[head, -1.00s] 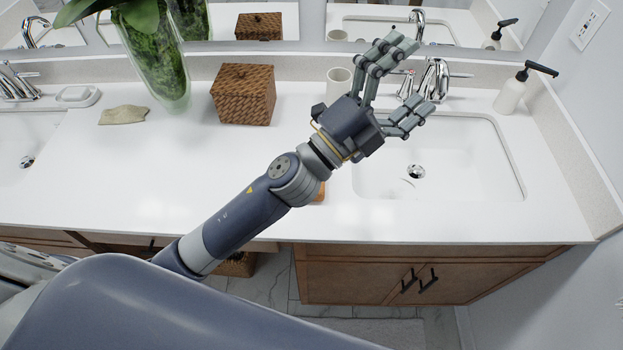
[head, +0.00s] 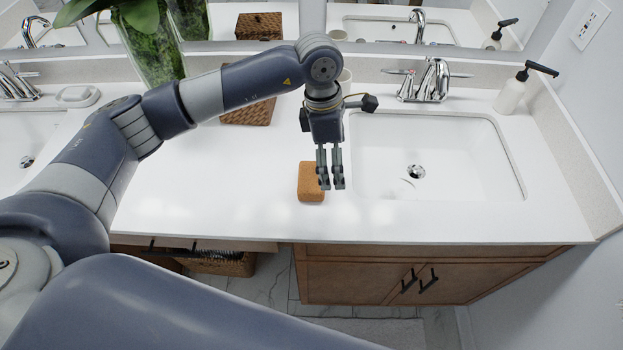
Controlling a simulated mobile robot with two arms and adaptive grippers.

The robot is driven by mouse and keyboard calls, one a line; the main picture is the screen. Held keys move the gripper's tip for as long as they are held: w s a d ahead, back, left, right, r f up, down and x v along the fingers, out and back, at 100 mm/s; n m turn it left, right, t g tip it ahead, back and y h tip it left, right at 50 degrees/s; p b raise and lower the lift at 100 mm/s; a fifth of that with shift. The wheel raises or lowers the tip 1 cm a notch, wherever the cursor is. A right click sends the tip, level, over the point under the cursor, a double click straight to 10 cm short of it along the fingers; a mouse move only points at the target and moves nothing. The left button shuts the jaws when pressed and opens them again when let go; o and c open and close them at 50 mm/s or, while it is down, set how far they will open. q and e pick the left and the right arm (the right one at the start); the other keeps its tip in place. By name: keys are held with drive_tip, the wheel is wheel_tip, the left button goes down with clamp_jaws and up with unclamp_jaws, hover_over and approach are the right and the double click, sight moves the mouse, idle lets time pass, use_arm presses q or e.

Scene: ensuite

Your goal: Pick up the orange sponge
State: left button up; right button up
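The orange sponge (head: 309,184) lies flat on the white countertop, just left of the right-hand sink. My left gripper (head: 331,187) points down at the sponge's right side and covers part of its right edge. Its fingers look close together from this angle, so I cannot tell whether they are open or shut, or whether they touch the sponge. The sponge still appears to rest on the counter. My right gripper is out of view.
The right sink (head: 450,160) with its chrome faucet (head: 432,82) is beside the gripper. A woven box (head: 250,110) and a cup stand behind my arm, partly hidden. A soap dispenser (head: 510,95) stands at the right. The counter left of the sponge is clear.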

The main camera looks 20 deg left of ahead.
use_arm(q)
drive_tip(key=a+y, duration=0.1)
drive_tip(key=a, duration=0.1)
drive_tip(key=w+a+y, duration=0.1)
drive_tip(key=a, duration=0.1)
drive_tip(key=shift+w+a, duration=0.2)
drive_tip(key=shift+a, duration=0.2)
drive_tip(key=p, duration=0.2)
hover_over(312, 176)
wheel_tip(312, 176, down, 4)
drive_tip(key=shift+d+f, duration=0.15)
drive_tip(key=shift+f, duration=0.1)
drive_tip(key=shift+f+p, duration=0.35)
drive_tip(key=shift+f, duration=0.15)
drive_tip(key=f, duration=0.1)
drive_tip(key=f+p, duration=0.2)
drive_tip(key=f, duration=0.1)
drive_tip(key=shift+a, duration=0.25)
drive_tip(key=shift+f, duration=0.3)
drive_tip(key=c, duration=0.8)
